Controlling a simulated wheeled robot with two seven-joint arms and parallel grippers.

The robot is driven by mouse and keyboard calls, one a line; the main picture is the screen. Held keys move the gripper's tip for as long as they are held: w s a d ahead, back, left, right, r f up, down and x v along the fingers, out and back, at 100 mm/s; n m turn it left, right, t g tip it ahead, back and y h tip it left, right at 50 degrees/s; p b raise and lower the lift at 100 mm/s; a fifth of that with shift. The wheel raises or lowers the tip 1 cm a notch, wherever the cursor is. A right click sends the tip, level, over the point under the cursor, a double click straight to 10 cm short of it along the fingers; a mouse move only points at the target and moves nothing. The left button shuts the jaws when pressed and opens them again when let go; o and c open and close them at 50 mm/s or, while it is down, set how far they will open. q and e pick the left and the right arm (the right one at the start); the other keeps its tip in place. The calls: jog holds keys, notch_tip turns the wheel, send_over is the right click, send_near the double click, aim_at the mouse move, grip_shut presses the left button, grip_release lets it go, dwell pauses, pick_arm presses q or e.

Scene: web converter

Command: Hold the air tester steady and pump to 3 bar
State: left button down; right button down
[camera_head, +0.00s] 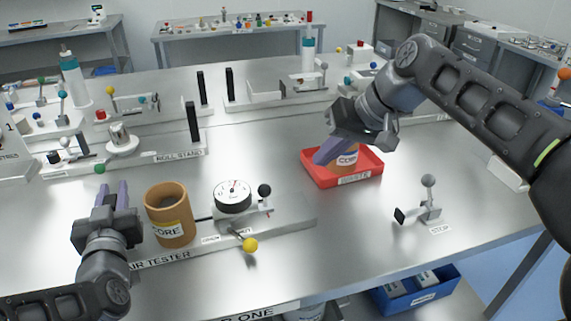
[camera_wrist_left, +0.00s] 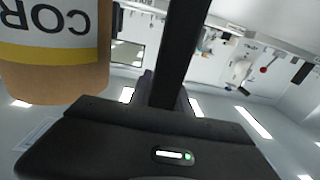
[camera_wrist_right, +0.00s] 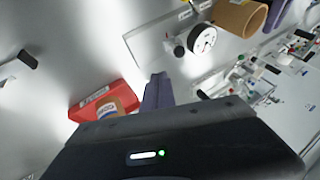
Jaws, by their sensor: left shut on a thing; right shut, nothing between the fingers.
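My left gripper (camera_head: 115,192) is left of this core, shut on a black upright bar (camera_wrist_left: 183,50), which shows in the left wrist view. The bar's lower part is hidden. My right gripper (camera_head: 324,156) is shut and empty, above the red tray's left part, away from the levers.
The red tray (camera_head: 373,166) holds another brown core (camera_head: 346,155). A small stop stand (camera_head: 430,205) is at the right. The roll stand (camera_head: 180,153) and other fixtures line the back. The table between gauge and stop stand is clear.

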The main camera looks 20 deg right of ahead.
jog(key=shift+d+r, duration=0.1)
jog(key=shift+d, duration=0.1)
jog(key=s+d+f+m+t+y, duration=0.2)
jog(key=s+f+m+t+y, duration=0.2)
jog(key=f+m+t, duration=0.4)
jog(key=shift+s+d+f+m+y, duration=0.3)
jog(key=shift+s+d+f+y, duration=0.1)
jog(key=shift+f+y, duration=0.1)
jog(key=shift+a, duration=0.1)
dwell(0.3)
